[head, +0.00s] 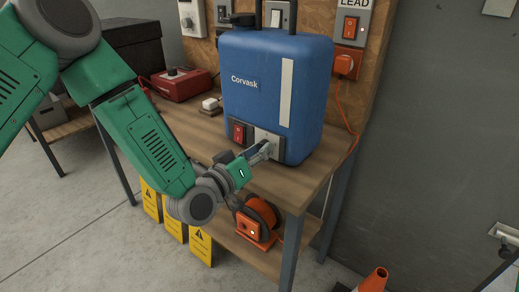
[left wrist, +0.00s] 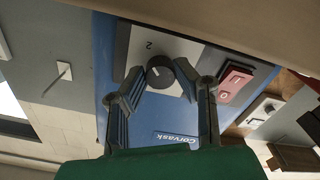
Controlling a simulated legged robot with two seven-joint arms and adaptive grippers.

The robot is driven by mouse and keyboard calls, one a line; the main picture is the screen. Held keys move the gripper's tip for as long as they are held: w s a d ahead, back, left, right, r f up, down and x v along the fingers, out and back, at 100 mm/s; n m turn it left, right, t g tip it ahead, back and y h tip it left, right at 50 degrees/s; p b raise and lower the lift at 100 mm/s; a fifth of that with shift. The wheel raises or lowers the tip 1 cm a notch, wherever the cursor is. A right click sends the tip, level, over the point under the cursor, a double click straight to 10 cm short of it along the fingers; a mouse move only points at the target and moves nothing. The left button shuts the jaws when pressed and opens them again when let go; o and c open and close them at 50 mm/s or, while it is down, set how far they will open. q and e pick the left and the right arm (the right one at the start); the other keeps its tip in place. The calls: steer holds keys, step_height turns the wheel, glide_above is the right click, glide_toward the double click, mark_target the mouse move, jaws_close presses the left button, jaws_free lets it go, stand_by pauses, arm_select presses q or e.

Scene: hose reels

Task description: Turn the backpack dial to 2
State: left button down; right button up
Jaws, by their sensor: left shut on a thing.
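The blue backpack (head: 277,100), marked Corvask, stands upright on the wooden bench. Low on its front is a pale dial plate (head: 268,137), with a red switch (head: 238,132) to its left. In the left wrist view, the round black dial (left wrist: 160,74) sits on the pale plate with a numeral 2 (left wrist: 149,45) beside it. The dial's pointer setting is too small to read surely. My left gripper (head: 264,150) reaches the plate from the front. Its fingers are shut on the dial, one on each side; in the head view they hide the dial.
An orange hose reel (head: 258,222) sits on the lower shelf. Yellow warning signs (head: 200,246) stand in front. An orange cone (head: 374,281) is at the lower right.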

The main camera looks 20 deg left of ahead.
arm_select(q)
steer(key=shift+s+f+m, duration=0.15)
steer(key=shift+f+m, duration=0.25)
steer(key=c, duration=1.3)
jaws_free()
steer(key=shift+o, duration=0.2)
steer(key=shift+a+r, duration=0.1)
steer(key=shift+r, duration=0.1)
steer(key=v, duration=1.1)
steer(key=shift+s+a, duration=0.2)
steer(key=shift+s, duration=0.1)
